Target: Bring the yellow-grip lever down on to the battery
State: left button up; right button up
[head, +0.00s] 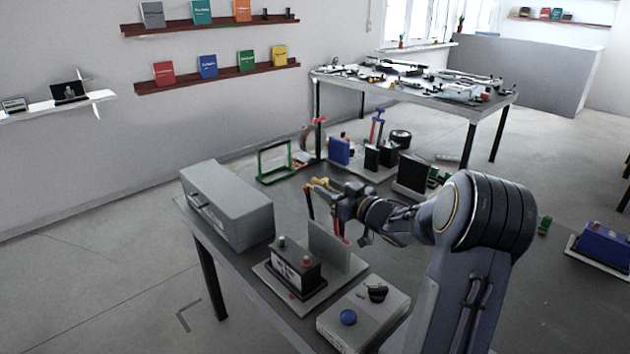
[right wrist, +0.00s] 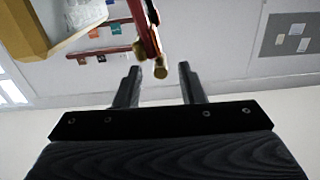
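The black battery (head: 293,266) with a pale label and red cap sits on a plate near the table's front left, before a grey upright panel (head: 336,247). The yellow grip (head: 321,184) of the lever stands raised above and behind the battery, clear of it. My right gripper (head: 336,197) is beside the lever at about grip height, partly hidden by its own wrist. In the right wrist view my right gripper (right wrist: 160,88) has its fingers apart. A red bar (right wrist: 145,30) with yellowish ends shows beyond and between the fingertips; contact cannot be told. My left gripper is out of view.
A grey box (head: 228,205) stands left of the battery. A green frame (head: 274,161), blue block (head: 339,151) and black panel (head: 412,174) stand behind. Another blue battery (head: 603,246) is at far right.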

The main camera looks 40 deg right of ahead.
aim_at(313, 180)
jog(key=w, duration=0.5)
jog(key=shift+w+a+p, duration=0.25)
jog(key=shift+w+p, duration=0.05)
jog(key=shift+p, duration=0.1)
grip_shut()
